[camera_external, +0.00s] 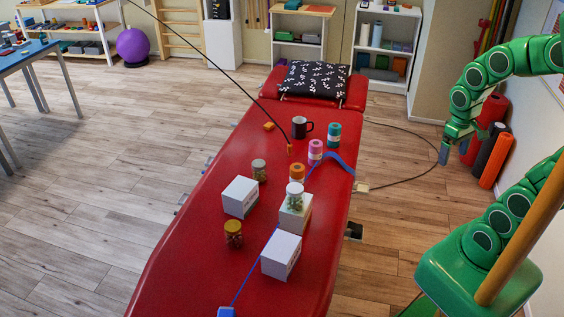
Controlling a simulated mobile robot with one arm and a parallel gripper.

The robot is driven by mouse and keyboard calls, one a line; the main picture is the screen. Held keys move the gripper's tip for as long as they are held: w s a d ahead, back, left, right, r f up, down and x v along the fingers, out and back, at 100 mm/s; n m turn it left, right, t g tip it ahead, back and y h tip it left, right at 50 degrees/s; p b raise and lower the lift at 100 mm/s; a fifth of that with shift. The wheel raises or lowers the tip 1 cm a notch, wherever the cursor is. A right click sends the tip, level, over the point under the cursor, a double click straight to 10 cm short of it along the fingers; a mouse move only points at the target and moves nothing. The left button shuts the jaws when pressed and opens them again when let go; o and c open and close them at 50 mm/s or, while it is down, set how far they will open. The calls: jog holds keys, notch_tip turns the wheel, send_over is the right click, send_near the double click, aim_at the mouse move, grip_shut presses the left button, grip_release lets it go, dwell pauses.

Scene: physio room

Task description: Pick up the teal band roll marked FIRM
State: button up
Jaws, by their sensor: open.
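A teal roll (334,129) with a pale label band stands upright on the red treatment table (160,265), near its right edge below the pillow. Its lettering is too small to read. A pink roll (315,147) stands just left of and nearer than it, and an orange roll (297,170) stands nearer still. My gripper (444,157) hangs at the end of my green arm, to the right of the table and clear of the teal roll. It is open, and I see nothing held in it.
A dark mug (300,127) stands left of the teal roll. A blue strap (342,160) curves close below it. White boxes (240,196) and lidded jars (233,233) stand on the nearer half. A black cable crosses the table. Orange and dark mat rolls (494,158) stand behind my gripper.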

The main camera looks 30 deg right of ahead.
jog(key=w+d+f+n+t, duration=0.1)
jog(key=w+d+f+t, duration=0.25)
jog(key=w, duration=1.05)
jog(key=w+d+f+t, duration=0.3)
jog(key=w+d, duration=0.1)
jog(key=w, duration=0.9)
jog(key=w+d+f+n+t, duration=0.1)
jog(key=w+d+f+t, duration=0.2)
jog(key=w, duration=1.1)
jog(key=n+t+y, duration=0.2)
jog(key=t, duration=0.1)
send_near(335, 126)
jog(key=d+r, duration=0.3)
jog(key=d, duration=0.4)
jog(key=w+a+f+n+t+y, duration=0.2)
jog(key=a+f+t+y, duration=0.25)
jog(key=f+y, duration=0.3)
jog(key=shift+h, duration=0.35)
jog(key=shift+f+x, duration=0.2)
jog(key=shift+x, duration=1.05)
jog(key=shift+f+x, duration=0.2)
jog(key=shift+x, duration=1.05)
jog(key=shift+f+x, duration=0.2)
jog(key=shift+x, duration=1.05)
jog(key=c, duration=1.7)
jog(key=shift+r, duration=0.1)
